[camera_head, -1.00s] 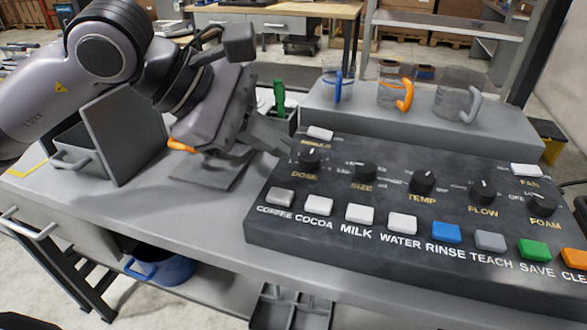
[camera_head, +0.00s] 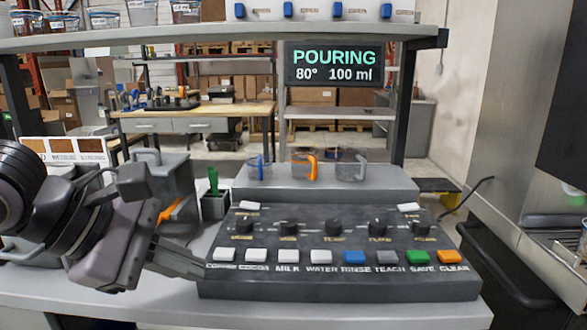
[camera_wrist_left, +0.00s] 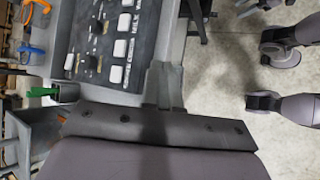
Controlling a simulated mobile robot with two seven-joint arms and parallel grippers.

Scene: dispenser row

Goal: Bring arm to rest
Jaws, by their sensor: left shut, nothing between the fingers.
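My left gripper (camera_head: 192,264) is shut and empty. In the head view its fingers reach in from the left, at the left front corner of the dark control panel (camera_head: 340,285), close to the white COFFEE button (camera_head: 224,254). I cannot tell whether they touch the panel. In the left wrist view the shut fingers (camera_wrist_left: 164,85) point at the panel's edge, with the white buttons (camera_wrist_left: 120,48) just beyond.
Blue-, orange- and grey-handled clear cups (camera_head: 304,166) stand on a grey ledge (camera_head: 330,187) behind the panel. A green-handled tool (camera_head: 213,183) stands in a dark holder (camera_head: 215,205). A screen (camera_head: 333,65) reads POURING 80° 100 ml. A shelf (camera_head: 300,32) spans overhead.

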